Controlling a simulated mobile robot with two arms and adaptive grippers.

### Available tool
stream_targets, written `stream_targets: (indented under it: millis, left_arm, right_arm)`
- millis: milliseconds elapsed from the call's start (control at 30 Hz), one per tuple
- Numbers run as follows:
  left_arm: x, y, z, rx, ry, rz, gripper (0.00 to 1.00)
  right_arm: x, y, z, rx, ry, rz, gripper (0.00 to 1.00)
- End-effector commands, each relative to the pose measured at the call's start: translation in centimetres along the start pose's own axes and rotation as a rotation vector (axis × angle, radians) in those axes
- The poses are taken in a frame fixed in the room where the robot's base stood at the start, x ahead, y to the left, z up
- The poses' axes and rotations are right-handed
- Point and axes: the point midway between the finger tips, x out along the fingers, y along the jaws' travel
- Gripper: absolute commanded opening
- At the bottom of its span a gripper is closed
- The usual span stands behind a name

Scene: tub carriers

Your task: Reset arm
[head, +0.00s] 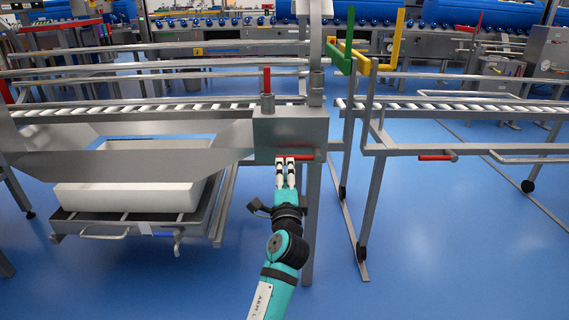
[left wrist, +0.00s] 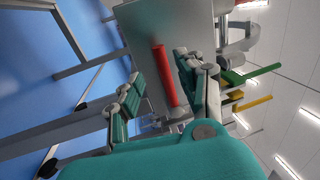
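My left gripper (head: 285,161) is at the middle of the head view, in front of a grey metal box (head: 290,128) on the conveyor frame. Its fingers are apart. A red horizontal handle (head: 309,157) sticks out from the box at the fingertips. In the left wrist view the red handle (left wrist: 165,75) shows in the gap between the open fingers of my left gripper (left wrist: 158,70). I cannot tell whether a finger touches it. My right gripper is not in view.
A white tub (head: 130,195) stands on a low metal carrier (head: 195,225) at the left. A roller conveyor (head: 150,108) runs behind. Green (head: 348,45) and yellow (head: 362,65) handles rise right of the box. Blue floor (head: 460,250) is open at the front right.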

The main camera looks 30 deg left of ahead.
Motion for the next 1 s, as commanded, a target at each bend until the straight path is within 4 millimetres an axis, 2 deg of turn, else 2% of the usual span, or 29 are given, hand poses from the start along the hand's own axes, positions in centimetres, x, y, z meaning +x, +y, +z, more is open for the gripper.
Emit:
stream_targets:
  millis: [100, 200, 767, 867, 967, 1000]
  left_arm:
    - [-1.5, 0.1, 0.0, 0.0, 0.0, 0.002, 0.38]
    - [-2.0, 0.0, 0.0, 0.0, 0.0, 0.001, 0.38]
    - [-2.2, -0.2, -0.2, -0.007, 0.01, -0.004, 0.38]
    - [-3.0, -1.4, -1.7, -0.075, 0.09, -0.037, 0.38]
    - [-5.5, -4.4, -4.8, -0.24, 0.274, -0.103, 0.38]
    - [-7.1, -6.1, -6.3, -0.332, 0.37, -0.132, 0.38]
  right_arm:
    - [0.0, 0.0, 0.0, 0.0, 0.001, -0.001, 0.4]
    - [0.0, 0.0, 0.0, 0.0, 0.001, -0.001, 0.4]
    - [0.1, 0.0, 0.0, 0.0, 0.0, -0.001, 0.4]
    - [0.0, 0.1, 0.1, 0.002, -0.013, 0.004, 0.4]
    - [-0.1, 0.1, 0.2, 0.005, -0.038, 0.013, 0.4]
    - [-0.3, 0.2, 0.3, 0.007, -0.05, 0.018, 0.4]
